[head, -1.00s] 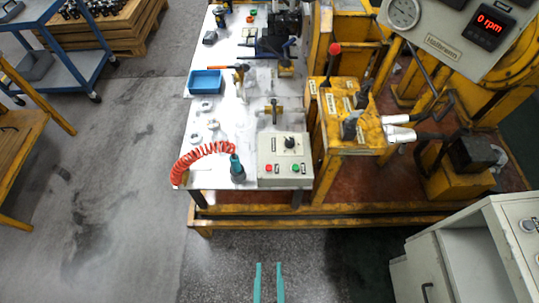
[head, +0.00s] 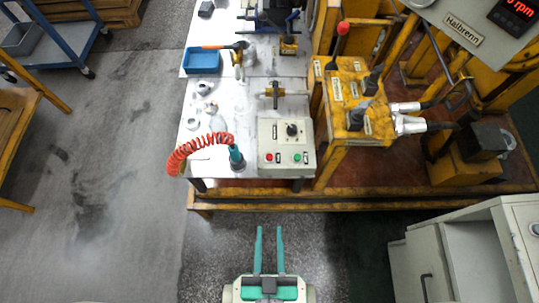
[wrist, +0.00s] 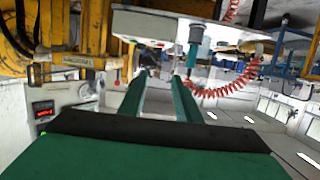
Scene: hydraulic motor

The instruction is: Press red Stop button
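The red button (head: 269,157) sits at the lower left of the face of a light grey control box (head: 266,137) on the bench. A green button (head: 297,157) is to its right, and a black knob (head: 292,130) is above. My gripper (head: 269,230) has two long teal fingers, apart and parallel, with nothing between them. It is in front of the bench edge, below the box in the head view, and not touching it. In the wrist view my fingers (wrist: 161,78) point toward the bench; I cannot make out the red button there.
A teal tool (head: 236,159) with a red coiled hose (head: 190,148) stands just left of the box. A yellow lever stand (head: 345,125) is close on the right. A grey cabinet (head: 400,262) is at lower right.

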